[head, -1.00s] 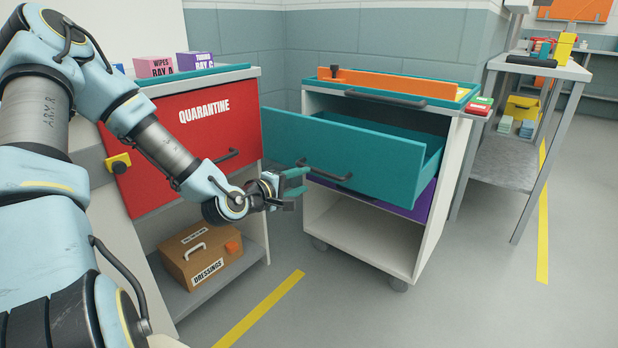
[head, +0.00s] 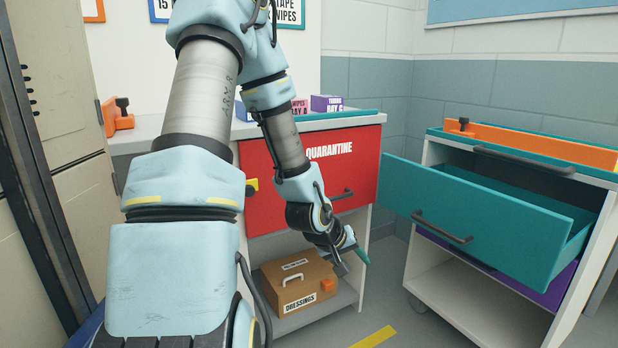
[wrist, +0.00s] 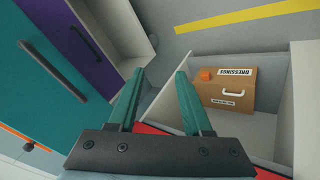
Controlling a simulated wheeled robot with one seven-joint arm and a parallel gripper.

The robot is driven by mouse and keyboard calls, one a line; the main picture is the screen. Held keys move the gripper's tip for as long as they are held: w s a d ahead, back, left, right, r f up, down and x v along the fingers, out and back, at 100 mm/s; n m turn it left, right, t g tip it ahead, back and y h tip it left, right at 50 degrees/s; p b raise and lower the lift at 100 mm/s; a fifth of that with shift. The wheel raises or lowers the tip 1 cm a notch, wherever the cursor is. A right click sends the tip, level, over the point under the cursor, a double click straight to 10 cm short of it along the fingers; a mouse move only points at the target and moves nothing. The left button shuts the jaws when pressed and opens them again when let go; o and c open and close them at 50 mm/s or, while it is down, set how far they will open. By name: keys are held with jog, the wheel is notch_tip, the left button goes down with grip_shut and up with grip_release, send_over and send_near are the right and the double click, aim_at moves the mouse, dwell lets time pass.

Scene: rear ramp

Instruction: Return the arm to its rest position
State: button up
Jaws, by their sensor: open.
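My gripper (head: 352,258) is open and empty. In the head view it hangs in front of the cabinet with the red quarantine door (head: 300,175), just right of the dressings box (head: 297,281). My arm reaches down from the upper middle, bent at the elbow. In the wrist view my gripper (wrist: 155,100) shows its two teal fingers apart with nothing between them. The brown dressings box (wrist: 226,88) lies beyond the right finger there, on the lower shelf.
A white cart (head: 428,276) with a pulled-out teal drawer (head: 470,215) stands to the right, near my gripper. A purple drawer (head: 530,285) sits beneath it. Small boxes (head: 326,103) stand on the counter. A yellow line (head: 375,337) marks the floor.

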jog(key=s+a+r+g+y, duration=0.1)
jog(key=s+a+r+y, duration=0.15)
jog(key=a, duration=0.35)
jog(key=s+a+r+m+g+y, duration=0.1)
jog(key=s+a+r, duration=0.3)
jog(key=a, duration=0.2)
jog(key=s+a+r+g+y, duration=0.1)
jog(key=s+a+r+y, duration=0.15)
jog(key=a, duration=0.35)
notch_tip(320, 180, up, 23)
jog(key=s+p, duration=0.1)
jog(key=p, duration=2.1)
jog(key=shift+r+p, duration=0.2)
jog(key=shift+p, duration=0.1)
